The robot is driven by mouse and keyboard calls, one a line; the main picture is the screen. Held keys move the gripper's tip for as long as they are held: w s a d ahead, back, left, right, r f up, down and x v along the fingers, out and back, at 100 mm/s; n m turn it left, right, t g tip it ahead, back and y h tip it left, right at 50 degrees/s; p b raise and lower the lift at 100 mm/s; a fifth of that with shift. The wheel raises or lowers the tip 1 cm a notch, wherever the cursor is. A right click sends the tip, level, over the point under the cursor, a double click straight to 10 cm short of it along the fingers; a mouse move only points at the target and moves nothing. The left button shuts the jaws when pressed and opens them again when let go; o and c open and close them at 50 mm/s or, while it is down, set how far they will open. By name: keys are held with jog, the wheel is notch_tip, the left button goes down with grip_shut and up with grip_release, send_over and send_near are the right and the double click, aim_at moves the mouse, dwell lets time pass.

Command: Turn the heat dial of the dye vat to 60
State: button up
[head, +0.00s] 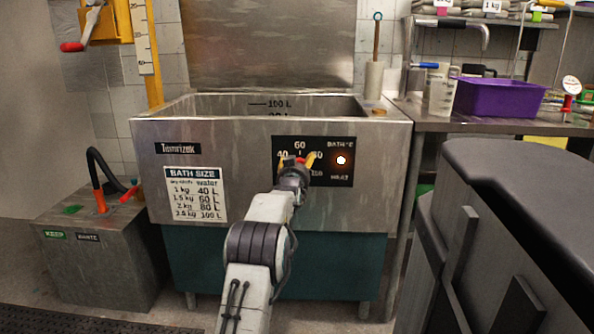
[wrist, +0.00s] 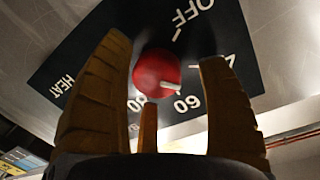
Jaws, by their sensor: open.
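The dye vat (head: 240,130) is a grey metal tank with a black heat panel (head: 325,178) on its front. In the wrist view the red round heat dial (wrist: 156,70) sits on the panel (wrist: 95,62). Its white pointer mark aims right and slightly down, between the 60 mark (wrist: 187,103) and the partly hidden 40. OFF is at the top right. My gripper (wrist: 164,60) is open, with orange-brown fingers on both sides of the dial and visible gaps. In the head view my gripper (head: 297,161) is in front of the panel and mostly hides the dial.
A glowing lamp (head: 341,160) is on the panel right of my gripper. A grey waste box (head: 100,250) stands left of the vat.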

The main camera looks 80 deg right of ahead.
jog(key=shift+a, duration=0.15)
jog(key=a, duration=1.1)
jog(key=shift+a+r, duration=0.3)
jog(key=shift+r, duration=0.05)
jog(key=shift+w, duration=0.15)
